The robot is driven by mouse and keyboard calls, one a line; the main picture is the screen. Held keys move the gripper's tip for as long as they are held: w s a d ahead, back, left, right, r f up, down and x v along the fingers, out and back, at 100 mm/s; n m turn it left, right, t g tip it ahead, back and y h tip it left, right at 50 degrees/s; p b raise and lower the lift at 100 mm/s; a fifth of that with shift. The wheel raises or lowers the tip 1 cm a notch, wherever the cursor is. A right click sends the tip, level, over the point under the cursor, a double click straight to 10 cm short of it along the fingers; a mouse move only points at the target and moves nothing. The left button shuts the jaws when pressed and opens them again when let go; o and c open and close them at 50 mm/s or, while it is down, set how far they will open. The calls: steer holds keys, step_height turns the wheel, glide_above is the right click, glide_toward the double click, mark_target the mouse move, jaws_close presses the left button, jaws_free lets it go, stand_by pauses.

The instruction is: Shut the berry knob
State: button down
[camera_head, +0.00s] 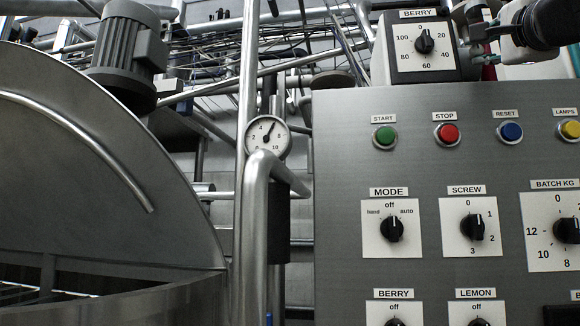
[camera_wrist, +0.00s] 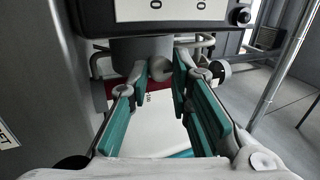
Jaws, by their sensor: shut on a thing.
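A box labelled BERRY (camera_head: 462,67) stands on top of the panel in the head view. Its black berry knob (camera_head: 425,41) sits on a white dial marked 0 to 100, and its pointer looks turned up toward 0. A second knob labelled BERRY (camera_head: 396,322), lower on the panel, is cut off by the bottom edge. My gripper (camera_head: 474,32) is at the upper right, beside the box and right of its dial. In the wrist view its teal-padded fingers (camera_wrist: 162,72) close at their tips on a rounded grey piece (camera_wrist: 160,68). I cannot tell what that piece belongs to.
The grey panel (camera_head: 340,200) carries start, stop, reset and lamps buttons, plus mode (camera_head: 391,229), screw (camera_head: 472,227) and batch knobs. A pressure gauge (camera_head: 267,137) and pipes stand left of it, beside the large steel mixer (camera_head: 90,150). The wrist view shows open floor (camera_wrist: 275,115) at right.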

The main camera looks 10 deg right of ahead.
steer(key=shift+m+h, duration=0.4)
steer(key=c, duration=1.5)
jaws_free()
steer(key=shift+o, duration=0.2)
steer(key=v, duration=1.2)
